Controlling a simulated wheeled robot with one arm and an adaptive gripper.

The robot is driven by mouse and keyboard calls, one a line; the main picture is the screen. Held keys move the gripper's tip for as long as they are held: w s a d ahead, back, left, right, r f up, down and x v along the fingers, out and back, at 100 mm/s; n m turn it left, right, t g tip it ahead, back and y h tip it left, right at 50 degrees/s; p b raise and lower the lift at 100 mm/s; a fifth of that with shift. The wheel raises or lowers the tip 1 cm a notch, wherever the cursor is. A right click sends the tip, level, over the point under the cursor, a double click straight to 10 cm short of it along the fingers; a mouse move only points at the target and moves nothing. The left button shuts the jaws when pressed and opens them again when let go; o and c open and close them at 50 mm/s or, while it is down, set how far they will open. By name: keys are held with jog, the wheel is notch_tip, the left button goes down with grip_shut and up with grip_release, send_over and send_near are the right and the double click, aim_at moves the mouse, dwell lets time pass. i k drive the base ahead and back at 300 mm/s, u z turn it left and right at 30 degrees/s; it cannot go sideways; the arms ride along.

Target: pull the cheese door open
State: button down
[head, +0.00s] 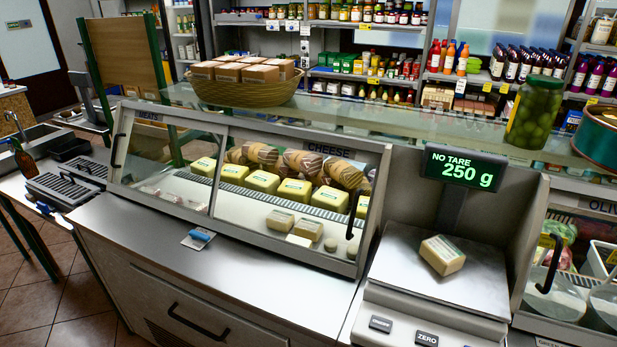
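The cheese door (289,255) is the right-hand glass front of the counter display case, below the CHEESE label (327,148). It has a pale metal frame and looks shut. Its black upright handle (351,222) is at the door's right end. Behind the glass are yellow packs (294,190), round striped cheeses (303,163) and small wrapped blocks (280,220). My gripper is not in view, so its place and state do not show.
The MEATS door (160,165) with its own handle (117,151) is at the left. A scale (440,270) reading 250 g, with a wrapped block (442,255) on it, stands right of the cheese door. The steel counter (240,275) in front is mostly clear, except a small blue-topped item (199,238).

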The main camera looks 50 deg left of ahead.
aim_at(369, 157)
jog(key=u, duration=2.15)
jog(key=k, duration=0.45)
jog(key=u, duration=0.8)
jog(key=i, duration=0.85)
jog(key=u, duration=0.25)
